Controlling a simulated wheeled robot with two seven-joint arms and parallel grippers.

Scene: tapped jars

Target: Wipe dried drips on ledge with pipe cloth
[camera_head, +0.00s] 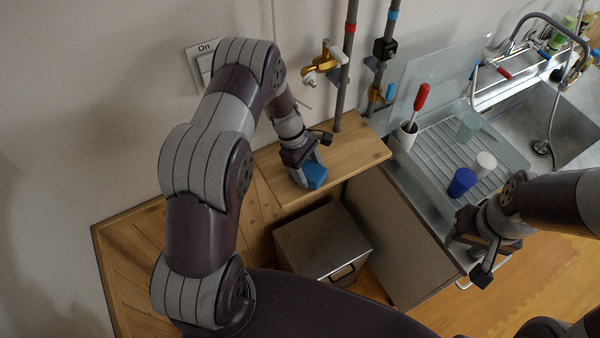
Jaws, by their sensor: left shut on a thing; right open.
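The pipe cloth (315,176) is a small blue block of fabric at the wooden ledge (357,153). My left gripper (306,170) is shut on the cloth and holds it low over the left part of the ledge; whether the cloth touches the wood I cannot tell. Dried drips cannot be made out; my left gripper and arm hide part of the ledge. My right gripper (480,262) is open and empty at the lower right, near the front of the counter, away from the ledge.
Two pipes (345,75) with a brass tap (322,64) rise behind the ledge. A metal box (322,240) stands below it. On the right are a white cup with a red-handled brush (421,97), a drying rack (450,150), a blue cup (461,183) and a sink (545,115).

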